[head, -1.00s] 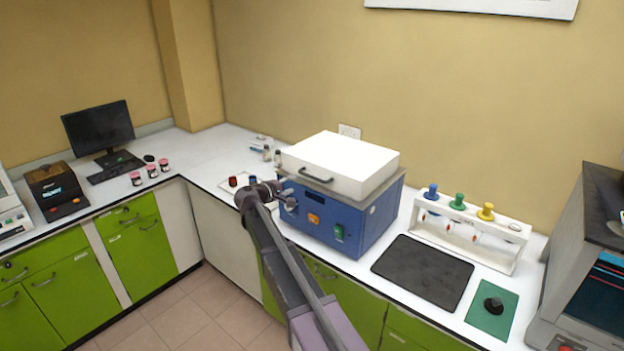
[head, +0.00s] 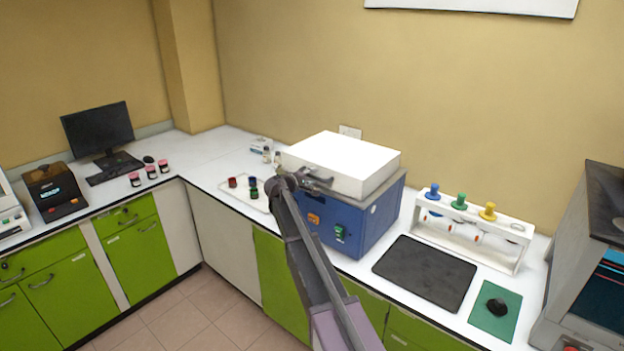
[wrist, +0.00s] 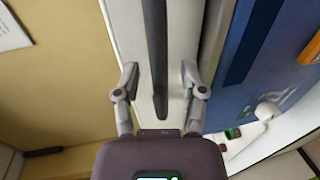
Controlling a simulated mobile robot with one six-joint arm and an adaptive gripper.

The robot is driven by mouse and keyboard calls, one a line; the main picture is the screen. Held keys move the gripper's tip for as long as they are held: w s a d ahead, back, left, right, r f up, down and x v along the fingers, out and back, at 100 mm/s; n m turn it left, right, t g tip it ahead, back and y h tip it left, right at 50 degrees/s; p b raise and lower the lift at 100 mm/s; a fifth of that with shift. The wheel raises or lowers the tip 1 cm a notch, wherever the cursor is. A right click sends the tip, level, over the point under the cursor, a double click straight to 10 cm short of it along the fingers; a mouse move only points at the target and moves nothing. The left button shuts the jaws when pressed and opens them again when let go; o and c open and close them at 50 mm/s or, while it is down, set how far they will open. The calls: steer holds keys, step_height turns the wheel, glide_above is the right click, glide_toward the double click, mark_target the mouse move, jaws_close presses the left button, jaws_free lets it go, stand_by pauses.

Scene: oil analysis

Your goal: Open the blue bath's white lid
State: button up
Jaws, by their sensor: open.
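The blue bath (head: 358,225) stands on the white bench with its white lid (head: 345,160) shut on top. The lid's dark handle bar (wrist: 157,50) runs up the middle of the wrist view; my gripper hides most of it in the head view. My gripper (head: 318,181) is at the lid's front face. In the wrist view my gripper (wrist: 160,78) is open, with one finger on each side of the handle. I cannot tell whether either finger touches it. The bath's blue front (wrist: 250,65) shows on the right of the wrist view.
A tray (head: 225,186) with small dark and red bottles lies left of the bath. A black mat (head: 425,272) and a white rack (head: 470,235) with coloured-top funnels are to its right. The wall is behind the bath.

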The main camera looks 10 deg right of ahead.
steer(key=shift+w, duration=0.1)
jaws_close()
stand_by(0.4)
